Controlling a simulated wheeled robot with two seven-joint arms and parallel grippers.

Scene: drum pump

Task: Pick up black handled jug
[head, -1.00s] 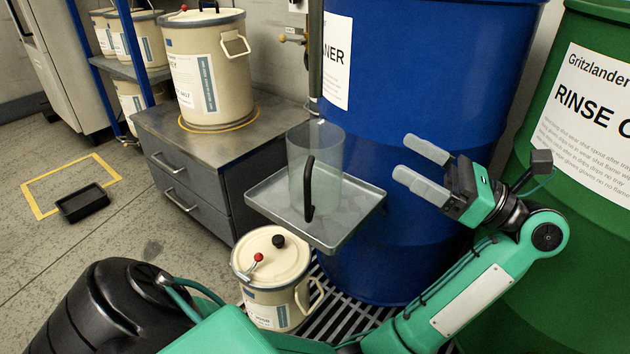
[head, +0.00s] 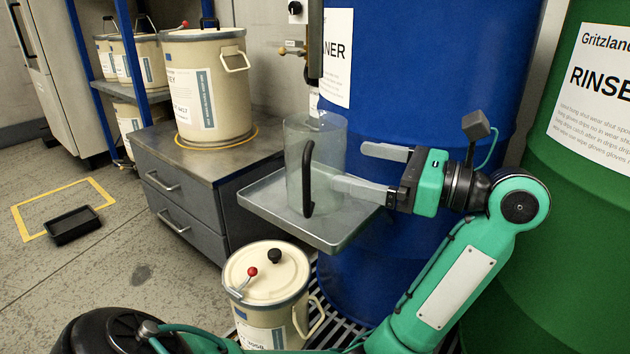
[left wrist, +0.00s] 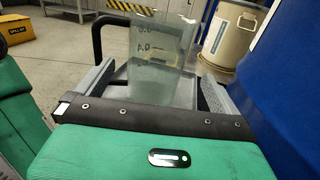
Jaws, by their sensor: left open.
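The clear jug (head: 328,150) with a black handle (head: 308,180) stands upright on a grey metal tray (head: 270,222) before the blue drum. My left gripper (head: 352,168) is open and level at the jug's right side, its lower finger overlapping the jug's wall in the head view. In the left wrist view the jug (left wrist: 160,50) shows ahead between the two fingers, with graduation marks on its wall and the handle (left wrist: 98,38) to the left. Whether a finger touches the jug I cannot tell. My right gripper is not in view.
The blue drum (head: 425,70) stands close behind the gripper and the green drum (head: 580,220) to the right. A cream pail (head: 268,275) sits below the tray. A larger pail (head: 205,90) stands on a grey cabinet (head: 190,165). A vertical post (head: 315,50) rises behind the jug.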

